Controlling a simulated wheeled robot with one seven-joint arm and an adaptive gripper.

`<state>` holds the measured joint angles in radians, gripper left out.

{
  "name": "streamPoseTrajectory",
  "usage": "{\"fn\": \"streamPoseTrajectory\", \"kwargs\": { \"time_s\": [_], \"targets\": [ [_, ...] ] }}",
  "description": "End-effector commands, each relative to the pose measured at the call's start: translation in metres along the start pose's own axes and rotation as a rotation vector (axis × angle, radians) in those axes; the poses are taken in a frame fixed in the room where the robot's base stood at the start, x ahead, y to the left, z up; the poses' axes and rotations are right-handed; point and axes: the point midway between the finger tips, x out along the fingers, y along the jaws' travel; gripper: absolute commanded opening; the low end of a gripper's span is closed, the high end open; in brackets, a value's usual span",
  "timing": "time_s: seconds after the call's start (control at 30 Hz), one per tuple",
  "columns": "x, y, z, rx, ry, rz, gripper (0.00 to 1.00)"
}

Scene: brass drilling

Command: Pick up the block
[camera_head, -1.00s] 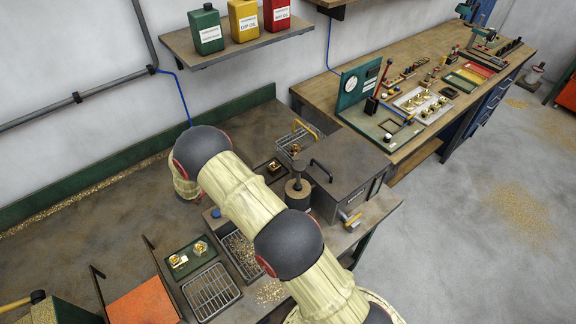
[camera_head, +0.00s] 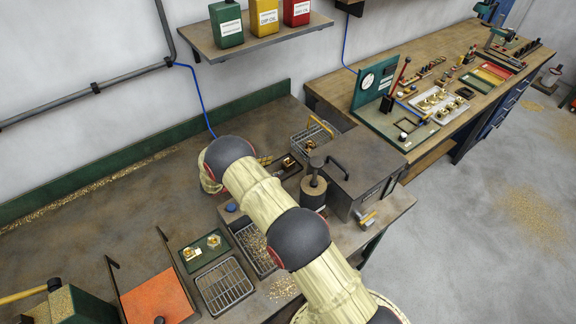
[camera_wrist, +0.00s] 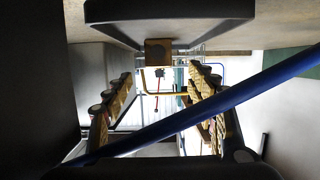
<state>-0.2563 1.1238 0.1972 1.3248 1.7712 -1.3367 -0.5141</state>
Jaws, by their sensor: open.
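A small brass block (camera_head: 289,163) sits on a dark tray (camera_head: 281,173) on the workbench, to the right of my arm's end in the head view. A brass-coloured block also shows at the upper middle of the wrist view (camera_wrist: 158,52), against a dark flat piece. My gripper (camera_wrist: 161,76) is open, with its two fingers left and right of the block's line and nothing visibly held. The block appears just beyond the fingertips; I cannot tell the exact gap. In the head view, my arm hides most of the gripper.
A wire basket with a yellow handle (camera_head: 311,141) stands behind the tray. A grey lidded box (camera_head: 352,178) and a dark cylinder with a post (camera_head: 313,191) stand to the right. A green tray (camera_head: 202,250) with brass pieces lies at front left.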

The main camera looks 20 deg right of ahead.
Motion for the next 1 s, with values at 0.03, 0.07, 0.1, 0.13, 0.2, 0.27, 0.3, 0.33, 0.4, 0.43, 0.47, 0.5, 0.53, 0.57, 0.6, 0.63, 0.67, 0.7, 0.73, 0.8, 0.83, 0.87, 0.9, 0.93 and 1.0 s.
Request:
{"fn": "streamPoseTrajectory", "kwargs": {
  "time_s": [0.03,0.07,0.1,0.13,0.2,0.27,0.3,0.33,0.4,0.43,0.47,0.5,0.53,0.57,0.6,0.63,0.67,0.7,0.73,0.8,0.83,0.87,0.9,0.93,1.0],
  "targets": [
    [0.009,0.0,-0.005,0.005,0.001,0.004,0.57],
    [0.012,0.0,-0.005,0.005,0.001,0.003,0.57],
    [0.015,0.0,-0.004,0.004,0.001,0.003,0.57],
    [0.017,0.0,-0.004,0.004,0.001,0.002,0.57],
    [0.019,0.0,-0.004,0.004,0.001,0.002,0.57],
    [0.021,0.0,-0.004,0.004,0.001,0.002,0.57],
    [0.024,0.0,-0.004,0.004,0.001,0.002,0.57],
    [0.026,0.0,-0.004,0.004,0.001,0.003,0.57],
    [0.034,0.0,-0.004,0.005,0.001,0.003,0.57],
    [0.038,0.0,-0.004,0.004,0.001,0.003,0.57],
    [0.042,0.0,-0.004,0.005,0.0,0.003,0.57],
    [0.049,0.001,-0.004,0.005,0.0,0.004,0.57],
    [0.053,0.001,-0.004,0.005,0.0,0.004,0.57],
    [0.057,0.0,-0.004,0.005,0.001,0.003,0.57],
    [0.062,0.0,-0.005,0.005,0.001,0.002,0.57],
    [0.065,0.0,-0.005,0.005,0.001,0.002,0.57],
    [0.067,0.0,-0.005,0.006,0.001,0.002,0.57],
    [0.069,0.0,-0.005,0.006,0.001,0.002,0.57],
    [0.07,0.0,-0.005,0.006,0.001,0.001,0.57],
    [0.07,0.0,-0.004,0.005,0.001,0.001,0.57],
    [0.069,0.0,-0.004,0.005,0.001,0.001,0.57],
    [0.069,0.0,-0.004,0.005,0.001,0.001,0.57],
    [0.069,0.0,-0.004,0.005,0.001,0.001,0.57],
    [0.069,0.0,-0.004,0.005,0.001,0.001,0.55],
    [0.069,0.0,-0.004,0.005,0.001,0.001,0.51]
  ]
}}
